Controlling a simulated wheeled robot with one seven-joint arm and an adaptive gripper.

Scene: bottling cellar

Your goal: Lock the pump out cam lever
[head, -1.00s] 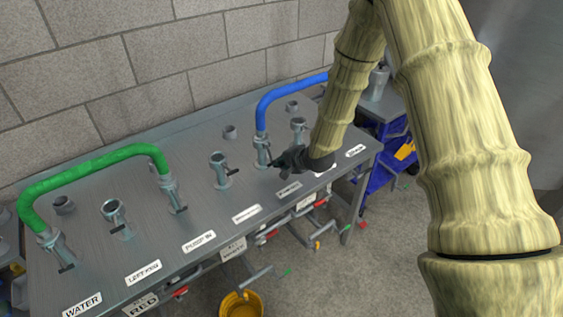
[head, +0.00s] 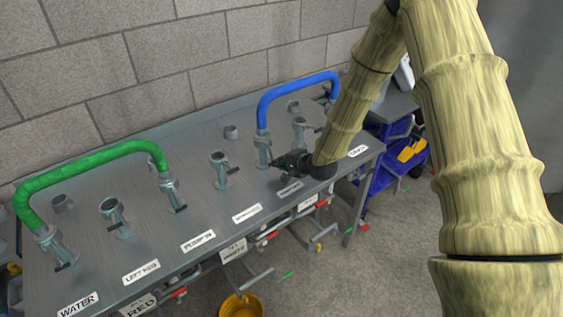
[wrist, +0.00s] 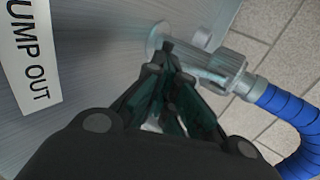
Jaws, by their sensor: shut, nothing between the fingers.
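The pump out coupling is a grey metal fitting (head: 262,150) on the steel bench, with a blue hose (head: 290,88) rising from it. In the wrist view, the fitting (wrist: 215,65) leads to the ribbed blue hose (wrist: 285,110), and a PUMP OUT label (wrist: 35,55) lies at left. My gripper (head: 277,162) is low beside the fitting. In the wrist view, its fingertips (wrist: 170,48) are together and empty, close to the fitting's base. I cannot tell whether they touch it. The cam lever is not clearly visible; my gripper hides part of this area.
A green hose (head: 90,160) joins two couplings at left. Bare couplings (head: 220,170) stand between the hoses. A block wall is behind the bench. A yellow bucket (head: 240,306) is on the floor in front, and a blue cart (head: 395,150) is at right.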

